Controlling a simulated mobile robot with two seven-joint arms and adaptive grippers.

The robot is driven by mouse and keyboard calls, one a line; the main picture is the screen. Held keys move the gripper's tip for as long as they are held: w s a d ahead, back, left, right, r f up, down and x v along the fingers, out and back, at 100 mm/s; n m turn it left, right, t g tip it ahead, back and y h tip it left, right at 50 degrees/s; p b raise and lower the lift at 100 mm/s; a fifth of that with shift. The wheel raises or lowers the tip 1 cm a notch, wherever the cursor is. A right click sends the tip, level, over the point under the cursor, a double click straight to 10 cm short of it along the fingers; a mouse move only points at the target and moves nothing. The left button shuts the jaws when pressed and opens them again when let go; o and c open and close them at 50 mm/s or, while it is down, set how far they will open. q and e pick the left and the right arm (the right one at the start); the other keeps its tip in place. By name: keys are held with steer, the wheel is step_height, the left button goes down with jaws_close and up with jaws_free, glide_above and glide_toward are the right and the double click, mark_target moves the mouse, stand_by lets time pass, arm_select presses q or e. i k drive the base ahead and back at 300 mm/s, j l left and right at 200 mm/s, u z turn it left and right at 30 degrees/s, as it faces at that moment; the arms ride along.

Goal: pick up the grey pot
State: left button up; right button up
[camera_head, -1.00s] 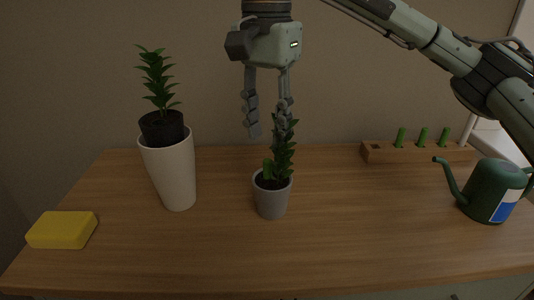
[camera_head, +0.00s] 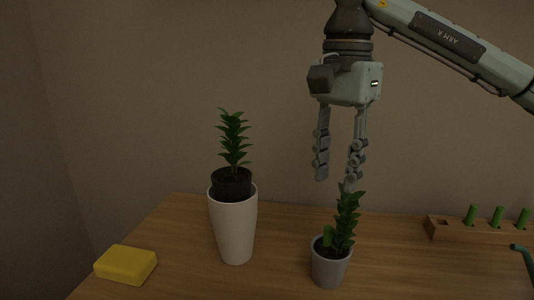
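The grey pot (camera_head: 329,268) stands upright on the wooden table, with dark soil and a green leafy plant (camera_head: 346,222) in it. My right gripper (camera_head: 337,178) points down above the pot, around the height of the plant's top. Its two fingers are apart with nothing between them that I can make out. The right fingertip overlaps the top leaves in the picture; I cannot tell if it touches them. My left gripper is not in view.
A tall white planter (camera_head: 235,230) holding a dark pot (camera_head: 231,184) with a plant stands left of the grey pot. A yellow block (camera_head: 126,265) lies at the table's left. A wooden holder (camera_head: 480,231) with green pegs and part of a green watering can (camera_head: 524,262) are at right.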

mark_target(329, 265)
steer(key=k, duration=1.45)
